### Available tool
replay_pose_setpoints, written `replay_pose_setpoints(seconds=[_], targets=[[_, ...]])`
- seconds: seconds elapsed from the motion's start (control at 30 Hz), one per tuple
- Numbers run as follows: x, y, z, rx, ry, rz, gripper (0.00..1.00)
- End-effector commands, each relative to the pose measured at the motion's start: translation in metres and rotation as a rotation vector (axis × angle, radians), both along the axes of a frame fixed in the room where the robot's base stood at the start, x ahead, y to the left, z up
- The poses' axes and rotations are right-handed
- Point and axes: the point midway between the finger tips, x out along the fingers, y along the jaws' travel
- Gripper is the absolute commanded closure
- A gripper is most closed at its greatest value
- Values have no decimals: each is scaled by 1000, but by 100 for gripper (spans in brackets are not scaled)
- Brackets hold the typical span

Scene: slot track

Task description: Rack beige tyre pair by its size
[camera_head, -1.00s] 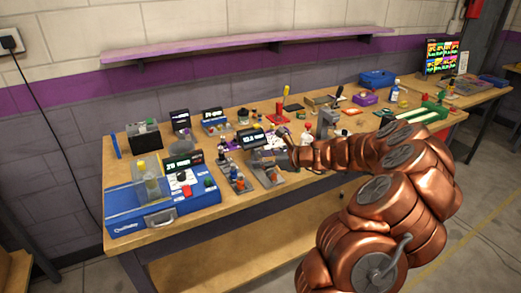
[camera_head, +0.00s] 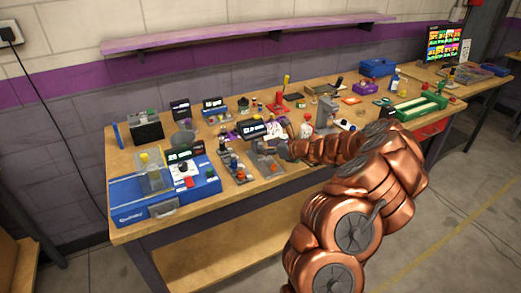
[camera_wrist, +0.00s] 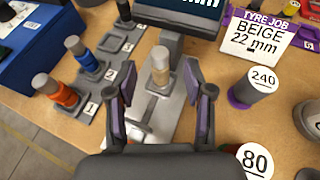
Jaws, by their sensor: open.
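The beige tyre pair (camera_wrist: 160,68) stands upright on a grey gauge stand (camera_wrist: 150,112) in the wrist view. My gripper (camera_wrist: 160,88) is open, with one purple-padded finger on each side of the pair and a gap on both sides. In the head view my gripper (camera_head: 283,149) is over the gauge area, small and partly hidden. A card (camera_wrist: 258,34) reads "TYRE JOB BEIGE 22 mm". A grey rack (camera_wrist: 103,66) has numbered places: an orange pair (camera_wrist: 55,90) is at 1, a blue pair (camera_wrist: 83,54) at 2, and the third place looks empty.
Canisters marked 240 (camera_wrist: 252,87) and 80 (camera_wrist: 252,160) stand close to the right finger. A dark display (camera_wrist: 185,10) is behind the gauge. A blue case (camera_head: 165,190) fills the bench's left end. A purple shelf (camera_head: 245,34) runs along the wall.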

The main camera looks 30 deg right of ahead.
Motion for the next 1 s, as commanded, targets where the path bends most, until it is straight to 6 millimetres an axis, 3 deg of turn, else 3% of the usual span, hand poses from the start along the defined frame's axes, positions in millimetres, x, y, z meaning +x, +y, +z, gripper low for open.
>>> replay_pose_setpoints(seconds=[0.2, 0.5, 1.0], targets=[[14, 5, -6, 0, 1, 1, 48], [15, 5, -7, -1, 0, 0, 49], [15, 5, -7, -1, 0, 0, 100]])
